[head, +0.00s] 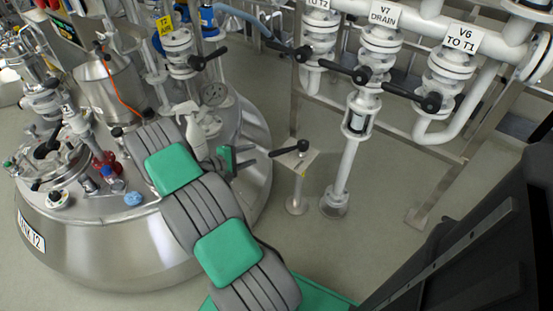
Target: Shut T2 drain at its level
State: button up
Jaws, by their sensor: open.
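The steel tank (110,245) stands at the left, with a plate on its side that seems to read TNK T2. My gripper (232,160) is open and empty in front of the tank's right side. A black lever handle (289,149) sits on a short post just right of my gripper, apart from it, and points left. I cannot read any label on that post. A white valve (381,50) labelled V7 DRAIN stands at the back, with a black lever and a sight glass (357,118) below it. No level reading is legible.
White pipework with valves labelled V6 TO T1 (450,70) and TO T2 (318,35) fills the back right. Grey floor (385,205) is free at centre right.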

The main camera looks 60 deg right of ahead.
aim_at(271, 156)
jog(key=shift+n+g+h, duration=0.4)
jog(key=shift+n+h, duration=0.4)
jog(key=s+d+f, duration=0.1)
jog(key=s, duration=0.1)
jog(key=s+d+f, duration=0.1)
jog(key=s+f, duration=0.1)
jog(key=shift+d+f, duration=0.2)
jog(key=shift+d, duration=0.15)
jog(key=b+x, duration=0.1)
jog(key=x, duration=0.6)
jog(key=shift+d+b, duration=0.1)
jog(key=shift+b, duration=0.25)
jog(key=shift+c, duration=0.3)
grip_shut()
